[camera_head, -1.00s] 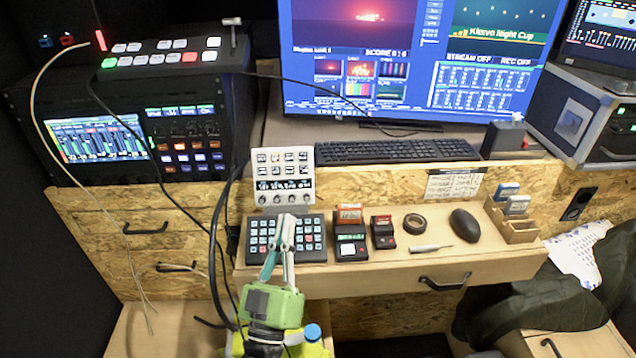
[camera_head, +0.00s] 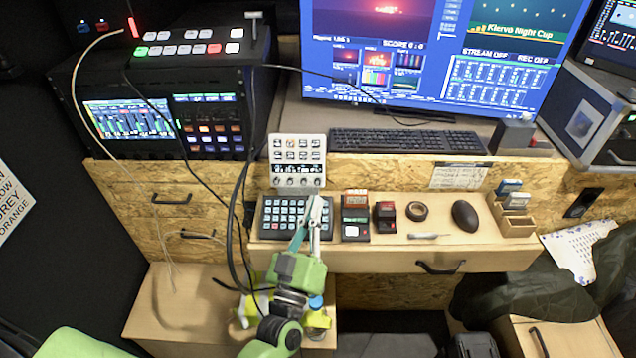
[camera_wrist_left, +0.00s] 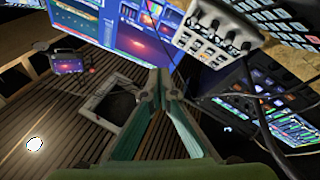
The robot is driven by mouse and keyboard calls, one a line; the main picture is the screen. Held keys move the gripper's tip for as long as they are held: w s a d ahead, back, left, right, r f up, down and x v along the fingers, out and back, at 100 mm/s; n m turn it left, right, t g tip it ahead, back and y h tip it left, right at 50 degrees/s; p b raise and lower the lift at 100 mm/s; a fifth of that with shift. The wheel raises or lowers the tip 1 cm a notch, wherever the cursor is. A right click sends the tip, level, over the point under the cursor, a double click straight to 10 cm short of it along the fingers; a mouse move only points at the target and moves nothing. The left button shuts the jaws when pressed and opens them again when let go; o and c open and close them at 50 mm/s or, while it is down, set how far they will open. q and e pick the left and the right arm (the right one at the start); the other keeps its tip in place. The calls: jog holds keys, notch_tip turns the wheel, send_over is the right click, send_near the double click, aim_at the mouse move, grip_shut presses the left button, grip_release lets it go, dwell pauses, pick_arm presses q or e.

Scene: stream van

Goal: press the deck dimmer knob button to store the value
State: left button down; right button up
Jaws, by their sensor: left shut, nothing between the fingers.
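A white panel (camera_head: 298,152) with small keys, a dark display strip and a bottom row of knobs stands upright at the back of the wooden shelf. Its knobs (camera_head: 297,182) are small and round; I cannot tell by label which is the deck dimmer. They show larger in the left wrist view (camera_wrist_left: 230,36). My left gripper (camera_head: 314,198) is shut and empty. Its fingertips appear just below the panel's right-hand knobs, over the black keypad; contact cannot be told. In the left wrist view the fingertips (camera_wrist_left: 160,77) point up, left of and below the knobs. My right gripper is not in view.
A black keypad (camera_head: 280,212) lies below the panel. Card readers (camera_head: 355,222), a tape roll (camera_head: 417,211) and a mouse (camera_head: 464,215) are to its right on the shelf. A keyboard (camera_head: 405,141) is behind. A dark cable (camera_head: 233,220) hangs left of the panel.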

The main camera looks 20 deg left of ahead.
aim_at(317, 183)
pick_arm(q)
jog(key=w+f+b, duration=0.1)
jog(key=w, duration=0.1)
jog(key=w+a+f+b, duration=0.1)
jog(key=w+b, duration=0.1)
jog(key=w+f+b, duration=0.1)
jog(key=w, duration=0.1)
jog(key=shift+a+b, duration=0.4)
jog(key=shift+w+a+f+b, duration=0.1)
jog(key=shift+w+f+b, duration=0.1)
jog(key=shift+w, duration=0.25)
jog(key=shift+w+a+f+b, duration=0.1)
jog(key=shift+w+b, duration=0.05)
jog(key=shift+w, duration=0.3)
dwell(0.5)
jog(key=shift+w+a+f, duration=0.1)
jog(key=shift+w+a, duration=0.05)
jog(key=shift+w, duration=0.2)
jog(key=shift+a+r+b, duration=0.2)
jog(key=shift+b, duration=0.25)
dwell(0.7)
dwell(0.4)
